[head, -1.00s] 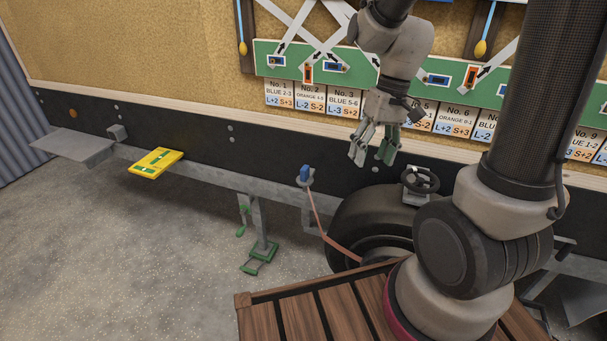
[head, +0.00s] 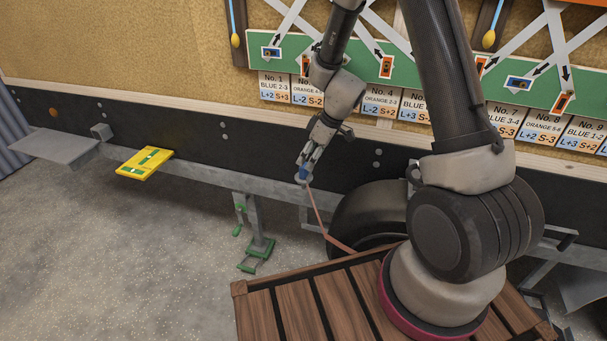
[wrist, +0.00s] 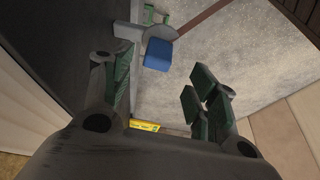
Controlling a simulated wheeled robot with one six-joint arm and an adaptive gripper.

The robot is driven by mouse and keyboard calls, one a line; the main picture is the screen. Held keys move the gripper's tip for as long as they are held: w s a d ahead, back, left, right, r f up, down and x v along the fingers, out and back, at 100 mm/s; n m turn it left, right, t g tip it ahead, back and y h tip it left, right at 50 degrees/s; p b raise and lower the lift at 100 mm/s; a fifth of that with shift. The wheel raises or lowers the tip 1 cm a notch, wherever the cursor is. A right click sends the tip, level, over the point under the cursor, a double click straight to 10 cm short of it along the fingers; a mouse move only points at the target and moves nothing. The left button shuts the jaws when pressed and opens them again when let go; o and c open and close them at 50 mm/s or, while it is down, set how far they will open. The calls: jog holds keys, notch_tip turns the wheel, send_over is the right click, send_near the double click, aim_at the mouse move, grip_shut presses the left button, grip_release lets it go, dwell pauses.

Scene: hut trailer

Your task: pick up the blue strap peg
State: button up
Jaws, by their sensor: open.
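The blue strap peg (head: 303,174) stands on a small grey bracket on the trailer's side rail, with a reddish-brown strap (head: 318,210) running down from the bracket area. My gripper (head: 306,163) is at the peg in the head view, its fingers partly covering it. In the wrist view, the blue peg (wrist: 158,54) shows as a blue block on a grey round plate. My gripper (wrist: 150,85) is open there, one green-padded finger left of the peg and the others to its right. The peg appears in the gap, beyond the fingertips; I cannot tell whether anything touches.
A yellow-green plate (head: 145,163) and a grey step (head: 54,146) are on the rail to the left. A green-footed stand (head: 258,250) is below. A black tyre (head: 365,220) and a wooden slatted deck (head: 290,305) are to the right. The dark trailer wall (head: 230,135) is close behind.

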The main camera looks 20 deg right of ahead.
aim_at(305, 165)
jog(key=x, duration=0.6)
jog(key=shift+w+f, duration=0.2)
jog(key=shift+f, duration=0.1)
jog(key=c, duration=1.2)
